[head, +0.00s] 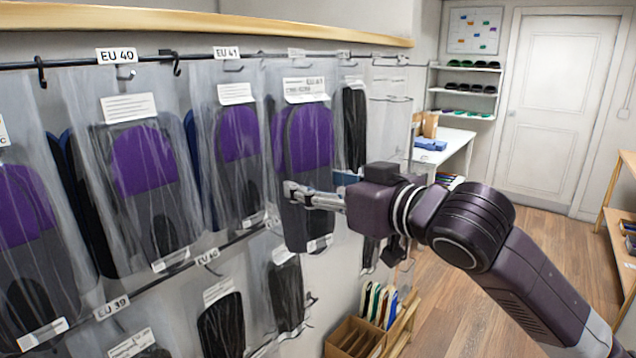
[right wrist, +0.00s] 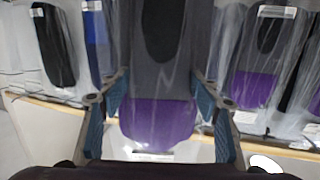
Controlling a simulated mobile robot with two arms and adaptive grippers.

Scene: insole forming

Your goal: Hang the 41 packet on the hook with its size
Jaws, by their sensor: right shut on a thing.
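The 41 packet (head: 303,138), a clear bag with a purple and dark grey insole and a white label reading EU 41, stands upright before the rack. My right gripper (head: 290,192) is shut on it from the right. In the right wrist view the packet (right wrist: 160,75) lies between the two blue-padded fingers (right wrist: 152,105). The size sign EU 41 (head: 227,53) is on the top rail, to the left of the held packet. Another packet (head: 237,135) hangs below that sign. I cannot tell whether the held packet touches a hook. My left gripper is not in view.
A packet (head: 145,160) hangs under the EU 40 sign (head: 116,56). A lower rail carries more packets, with an EU 39 sign (head: 112,308). A wooden bin (head: 355,337) stands on the floor below the rack. Open floor lies to the right.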

